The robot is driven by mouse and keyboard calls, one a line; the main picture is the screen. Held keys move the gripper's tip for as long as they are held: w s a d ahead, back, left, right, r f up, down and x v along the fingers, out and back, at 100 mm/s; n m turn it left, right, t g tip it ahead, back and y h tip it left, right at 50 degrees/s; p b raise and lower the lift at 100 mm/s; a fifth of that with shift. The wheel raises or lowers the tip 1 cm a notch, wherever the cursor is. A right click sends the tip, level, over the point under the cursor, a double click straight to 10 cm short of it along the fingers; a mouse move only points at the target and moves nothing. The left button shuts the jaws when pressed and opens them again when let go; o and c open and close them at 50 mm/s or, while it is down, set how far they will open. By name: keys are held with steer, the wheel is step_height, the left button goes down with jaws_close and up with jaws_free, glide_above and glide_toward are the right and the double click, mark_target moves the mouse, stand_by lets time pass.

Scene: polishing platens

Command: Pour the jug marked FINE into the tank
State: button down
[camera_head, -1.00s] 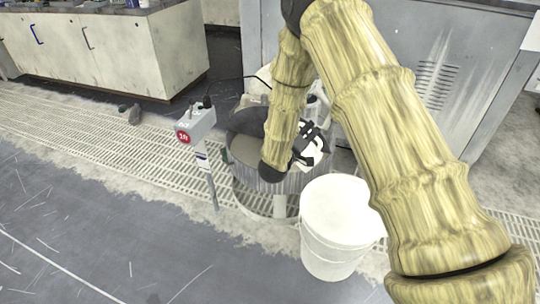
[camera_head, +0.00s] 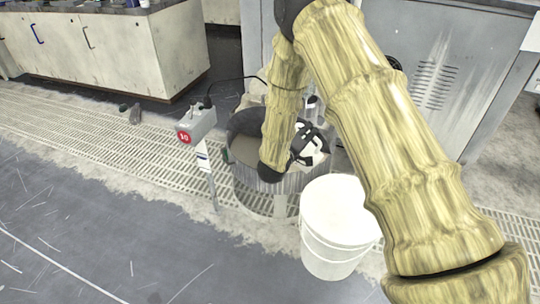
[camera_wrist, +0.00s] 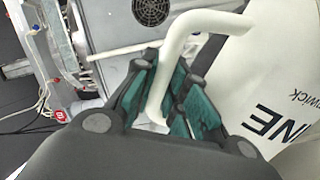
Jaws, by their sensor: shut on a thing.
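The white jug (camera_wrist: 238,82) fills the right of the wrist view, with the letters "NE" and smaller print on its side. Its white handle (camera_wrist: 178,55) runs between the fingers of my gripper (camera_wrist: 172,100), which is shut on it. In the head view the jug (camera_head: 308,152) is a small white patch beside my dark gripper (camera_head: 303,138), largely hidden by my arm, over the tank. The round grey tank (camera_head: 247,180) stands on the floor grating, with grey-brown contents showing inside. I cannot see the jug's mouth or any stream.
A white lidded bucket (camera_head: 338,225) stands right in front of the tank. A grey post with a red-labelled box (camera_head: 197,125) stands at its left. A large grey machine cabinet (camera_head: 420,70) is behind.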

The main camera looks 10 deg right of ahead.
steer(key=shift+w+a+f+n+p, duration=0.55)
steer(key=shift+w+a+n+p, duration=0.25)
steer(key=shift+n+p, duration=0.2)
stand_by(2.2)
